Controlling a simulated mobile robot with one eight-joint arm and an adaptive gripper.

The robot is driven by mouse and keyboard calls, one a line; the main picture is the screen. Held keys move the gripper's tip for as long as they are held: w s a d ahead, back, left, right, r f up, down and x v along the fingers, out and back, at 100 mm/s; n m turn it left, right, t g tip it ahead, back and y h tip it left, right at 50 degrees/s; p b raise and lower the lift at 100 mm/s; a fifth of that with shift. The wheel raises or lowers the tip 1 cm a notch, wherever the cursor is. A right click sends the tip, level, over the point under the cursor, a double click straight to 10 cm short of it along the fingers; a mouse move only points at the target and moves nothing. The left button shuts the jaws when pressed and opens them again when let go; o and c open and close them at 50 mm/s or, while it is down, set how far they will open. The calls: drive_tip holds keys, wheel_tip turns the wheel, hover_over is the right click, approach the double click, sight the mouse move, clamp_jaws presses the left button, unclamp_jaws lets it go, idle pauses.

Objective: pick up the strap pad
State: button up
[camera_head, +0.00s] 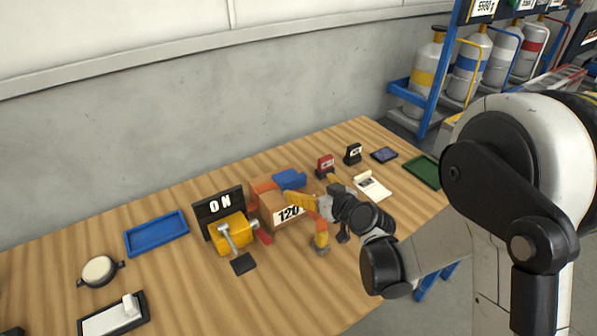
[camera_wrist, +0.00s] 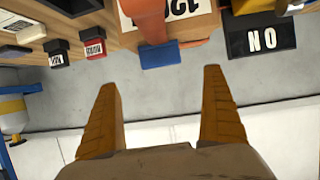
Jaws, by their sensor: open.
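The strap pad (camera_head: 289,179), a small blue block, sits at the end of an orange strap (camera_head: 264,187) on top of a brown box (camera_head: 267,203) labelled 120. In the wrist view the blue pad (camera_wrist: 161,55) hangs at the strap's end, beside the box label. My gripper (camera_wrist: 160,80) is open and empty, with its two orange fingers on either side of the pad's line in that view. The pad appears just beyond the fingertips, not between them. In the head view my gripper (camera_head: 318,215) is in front of the box and covers part of it.
Left of the box are a black ON sign (camera_head: 219,207), a yellow lever device (camera_head: 230,236) and a blue tray (camera_head: 157,233). A concrete wall stands behind.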

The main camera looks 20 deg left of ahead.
sight(295, 181)
drive_tip(key=b+x, duration=0.1)
drive_tip(key=x, duration=0.4)
drive_tip(key=shift+a+f, duration=0.25)
drive_tip(key=shift+a, duration=0.05)
drive_tip(key=b+x, duration=0.2)
drive_tip(key=x, duration=0.3)
drive_tip(key=shift+f, duration=0.2)
drive_tip(key=shift+d+r, duration=0.1)
drive_tip(key=c, duration=1.2)
